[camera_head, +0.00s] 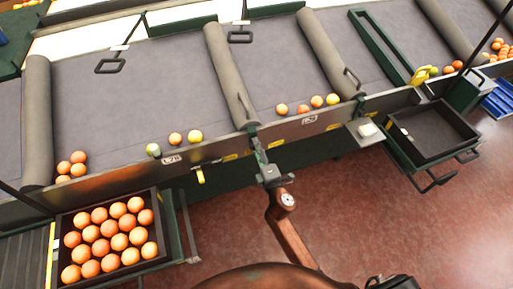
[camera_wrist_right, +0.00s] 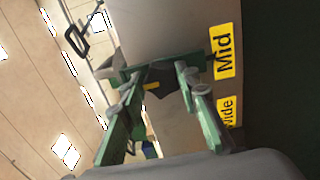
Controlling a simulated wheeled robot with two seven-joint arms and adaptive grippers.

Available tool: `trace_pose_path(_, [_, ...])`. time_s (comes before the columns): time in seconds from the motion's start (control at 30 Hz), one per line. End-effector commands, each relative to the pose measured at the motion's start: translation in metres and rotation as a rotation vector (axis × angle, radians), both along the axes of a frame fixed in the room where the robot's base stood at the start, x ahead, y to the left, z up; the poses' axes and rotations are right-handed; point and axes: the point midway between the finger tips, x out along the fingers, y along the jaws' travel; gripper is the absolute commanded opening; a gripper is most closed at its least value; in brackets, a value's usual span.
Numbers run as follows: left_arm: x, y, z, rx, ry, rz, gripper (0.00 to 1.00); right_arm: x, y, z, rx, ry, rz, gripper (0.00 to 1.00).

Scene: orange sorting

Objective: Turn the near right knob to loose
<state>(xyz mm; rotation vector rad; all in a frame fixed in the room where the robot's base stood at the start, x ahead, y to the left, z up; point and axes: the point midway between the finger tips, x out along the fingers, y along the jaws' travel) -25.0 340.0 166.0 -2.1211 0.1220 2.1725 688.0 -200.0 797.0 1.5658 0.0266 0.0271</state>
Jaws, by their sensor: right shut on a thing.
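My right gripper (camera_head: 262,158) is at the front rail of the sorting table, between two lanes. In the wrist view its green fingers (camera_wrist_right: 155,80) are shut on a dark knob (camera_wrist_right: 157,75) with a small yellow mark. A yellow "Mid" label (camera_wrist_right: 225,51) is beside the knob, and a partly hidden label ending in "ide" (camera_wrist_right: 230,113) is below it. The knob is hidden behind the gripper in the head view. I cannot tell which setting it points to. My left gripper is not in view.
A black crate (camera_head: 157,216) full of oranges stands at the lower left. An empty dark tray (camera_head: 436,132) is at the right. Oranges lie along the rail (camera_head: 215,152). Reddish floor is open in front.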

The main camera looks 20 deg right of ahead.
Motion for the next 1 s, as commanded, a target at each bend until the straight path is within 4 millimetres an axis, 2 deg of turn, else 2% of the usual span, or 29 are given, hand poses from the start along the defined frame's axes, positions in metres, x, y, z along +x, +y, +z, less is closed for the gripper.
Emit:
trace_pose_path(0.4, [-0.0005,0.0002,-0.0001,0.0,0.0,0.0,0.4,-0.0004,0.0005,-0.0016,-0.013,0.002,0.001,0.05])
trace_pose_path(0.43, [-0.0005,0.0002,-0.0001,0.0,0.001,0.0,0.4,-0.0004,0.0005,-0.0016,-0.013,0.002,0.001,0.3])
trace_pose_path(0.5, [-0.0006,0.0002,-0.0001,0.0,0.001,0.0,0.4,-0.0004,0.0005,-0.0015,-0.013,0.002,0.001,0.35])
trace_pose_path(0.7, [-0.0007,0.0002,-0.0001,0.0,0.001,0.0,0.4,-0.0003,0.0002,-0.0009,-0.011,0.001,0.0,0.47])
trace_pose_path(1.0, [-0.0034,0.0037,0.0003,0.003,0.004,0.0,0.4,-0.0029,-0.0001,-0.0006,-0.01,0.001,0.0,0.47])
